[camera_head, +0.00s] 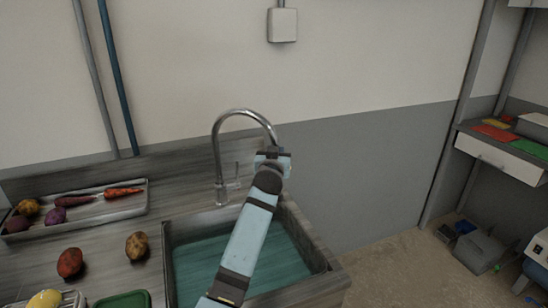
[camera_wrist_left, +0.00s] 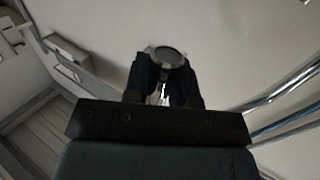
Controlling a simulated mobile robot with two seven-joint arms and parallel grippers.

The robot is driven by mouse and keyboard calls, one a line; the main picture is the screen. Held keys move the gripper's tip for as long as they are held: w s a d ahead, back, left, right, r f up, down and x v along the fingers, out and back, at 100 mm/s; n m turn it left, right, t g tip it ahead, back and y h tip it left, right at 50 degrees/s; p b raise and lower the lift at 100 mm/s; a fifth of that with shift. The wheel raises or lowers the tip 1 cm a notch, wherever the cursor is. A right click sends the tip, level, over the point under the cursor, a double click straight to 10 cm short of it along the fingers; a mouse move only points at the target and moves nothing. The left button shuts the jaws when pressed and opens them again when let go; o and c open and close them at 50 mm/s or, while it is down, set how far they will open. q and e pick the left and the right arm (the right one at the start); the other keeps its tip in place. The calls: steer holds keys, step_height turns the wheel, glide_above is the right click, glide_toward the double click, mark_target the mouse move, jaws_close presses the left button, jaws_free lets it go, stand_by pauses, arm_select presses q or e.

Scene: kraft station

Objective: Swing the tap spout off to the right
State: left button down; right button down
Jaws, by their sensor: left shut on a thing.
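The chrome tap (camera_head: 217,155) rises from the counter behind the sink, and its curved spout arches to the right. A small lever handle sticks out at the right of its base. My left gripper (camera_head: 273,154) is at the spout's outlet end and shut on it. In the left wrist view the spout's round end (camera_wrist_left: 166,56) shows between the two dark fingers of my left gripper (camera_wrist_left: 164,80). The spout tip is partly hidden by the gripper in the head view. My right gripper is not in view.
The sink (camera_head: 195,262) has a teal basin under my left arm. A tray (camera_head: 128,207) of vegetables stands at the left, with loose potatoes (camera_head: 136,245) and a green container (camera_head: 122,300) nearer.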

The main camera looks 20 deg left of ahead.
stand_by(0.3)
arm_select(q)
steer(key=c, duration=1)
jaws_free()
steer(key=shift+d, duration=0.1)
steer(key=shift+o, duration=0.2)
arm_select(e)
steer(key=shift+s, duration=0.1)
